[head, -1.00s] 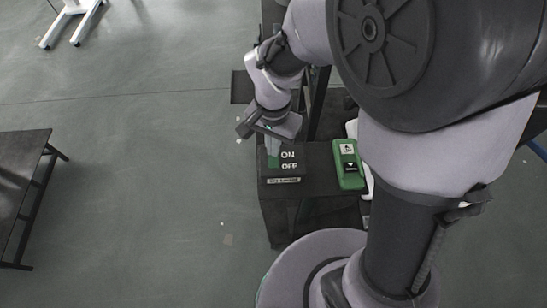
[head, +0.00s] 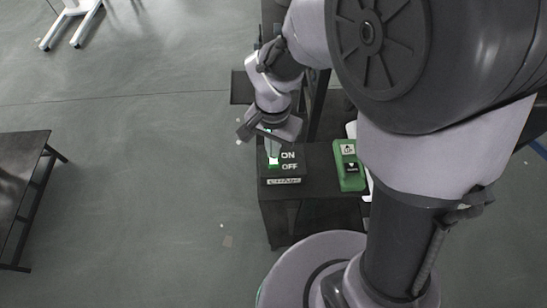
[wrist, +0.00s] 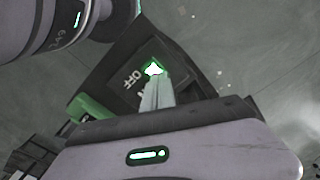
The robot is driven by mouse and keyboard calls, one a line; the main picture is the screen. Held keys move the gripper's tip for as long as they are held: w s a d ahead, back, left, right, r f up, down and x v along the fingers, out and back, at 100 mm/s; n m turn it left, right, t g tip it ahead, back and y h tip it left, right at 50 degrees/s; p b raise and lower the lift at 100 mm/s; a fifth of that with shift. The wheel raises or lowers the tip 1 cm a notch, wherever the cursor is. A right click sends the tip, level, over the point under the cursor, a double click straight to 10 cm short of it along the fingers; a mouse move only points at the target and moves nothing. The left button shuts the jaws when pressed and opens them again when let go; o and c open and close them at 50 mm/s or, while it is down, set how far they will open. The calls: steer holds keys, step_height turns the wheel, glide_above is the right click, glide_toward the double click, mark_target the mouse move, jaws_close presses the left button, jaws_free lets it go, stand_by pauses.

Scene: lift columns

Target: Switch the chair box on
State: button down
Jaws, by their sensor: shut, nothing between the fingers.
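The chair box (head: 290,174) is a black box on a dark stand, with white ON and OFF lettering and a label on its front edge too small to read. Its switch (head: 273,163) glows bright green beside the lettering. In the wrist view, the box (wrist: 122,84) shows the OFF lettering and the lit switch (wrist: 153,69). My gripper (head: 272,150) is over the switch side of the box, fingers pointing down. In the wrist view, the pale fingers (wrist: 157,94) are shut and empty, their tips at the lit switch and partly covering it. I cannot tell whether they touch it.
A green control box (head: 349,165) with up and down arrow buttons stands just right of the chair box. A dark table (head: 22,165) is at the left, and a white-legged frame (head: 72,20) at top left.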

step_height(320, 180, up, 7)
steer(key=p, duration=0.5)
steer(key=shift+f, duration=0.1)
